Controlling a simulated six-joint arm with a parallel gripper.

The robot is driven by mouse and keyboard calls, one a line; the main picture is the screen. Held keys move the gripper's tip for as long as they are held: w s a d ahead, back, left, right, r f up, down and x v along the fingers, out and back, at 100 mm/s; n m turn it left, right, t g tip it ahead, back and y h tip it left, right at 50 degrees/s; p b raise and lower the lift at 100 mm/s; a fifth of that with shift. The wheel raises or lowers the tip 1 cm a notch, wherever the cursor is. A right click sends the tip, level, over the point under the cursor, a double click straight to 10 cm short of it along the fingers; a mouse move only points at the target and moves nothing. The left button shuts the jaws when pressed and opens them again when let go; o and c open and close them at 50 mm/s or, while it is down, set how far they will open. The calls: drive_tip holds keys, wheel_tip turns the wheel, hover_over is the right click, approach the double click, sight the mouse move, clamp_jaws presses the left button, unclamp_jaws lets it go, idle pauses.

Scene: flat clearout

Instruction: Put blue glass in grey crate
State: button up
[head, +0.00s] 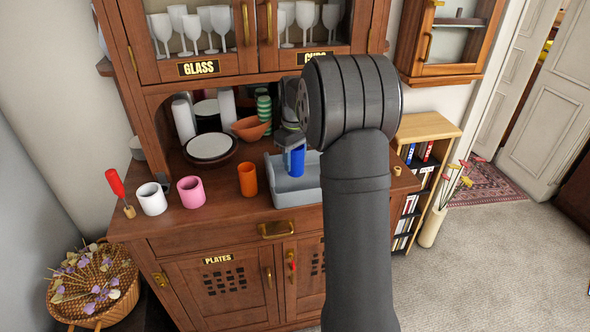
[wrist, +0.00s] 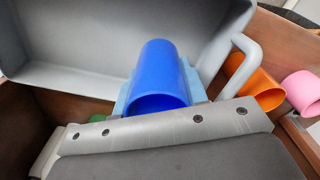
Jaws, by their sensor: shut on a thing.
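The blue glass (head: 295,161) is held by my gripper (head: 291,143) at the grey crate, and part of it is hidden behind my arm and gripper. In the wrist view the blue glass (wrist: 160,70) sits between the light blue pads of my gripper (wrist: 160,90), its open end toward the camera. The grey crate (head: 292,197) stands on the cabinet counter, its right part hidden by my arm. In the head view the glass overlaps the crate's opening. The crate's grey wall (wrist: 75,82) and handle (wrist: 243,65) show close to the glass in the wrist view.
An orange cup (head: 247,180) stands just left of the crate. A pink cup (head: 191,192), a white cup (head: 151,198) and a red-handled tool (head: 117,187) stand further left. Plates (head: 210,147) and an orange bowl (head: 251,129) are behind. Glass-door cupboards (head: 199,69) hang above.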

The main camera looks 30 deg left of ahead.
sight(295, 169)
drive_tip(key=shift+f, duration=1.95)
drive_tip(key=shift+f, duration=0.15)
drive_tip(key=o, duration=1)
drive_tip(key=shift+o, duration=0.2)
wheel_tip(295, 169, up, 12)
